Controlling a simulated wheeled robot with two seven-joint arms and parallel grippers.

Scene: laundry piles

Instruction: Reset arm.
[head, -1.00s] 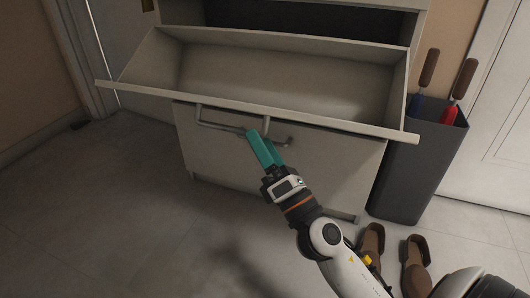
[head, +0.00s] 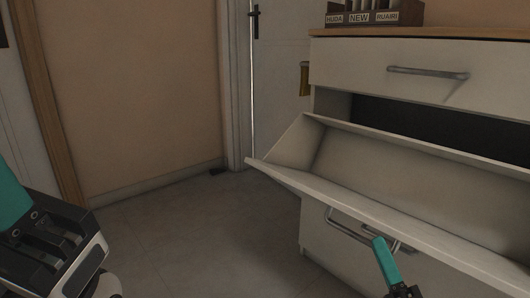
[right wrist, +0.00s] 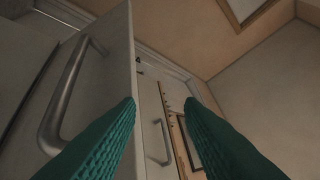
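My right gripper (head: 379,245) shows at the lower right of the head view, in front of the cabinet's lower front and close to its handle (head: 345,228). In the right wrist view its two teal fingers (right wrist: 162,103) stand apart with nothing held between them. A metal handle (right wrist: 62,110) shows left of the gap there; I cannot tell whether a finger touches it. My left gripper (head: 12,200) is at the left edge of the head view, large and close. Its fingertips are cut off by the frame.
The cabinet's tilt-out compartment (head: 375,225) hangs open above my right gripper. A closed drawer with a handle (head: 428,73) is above it. A labelled box (head: 374,18) stands on top. The floor (head: 205,235) left of the cabinet is clear, up to the wall and door.

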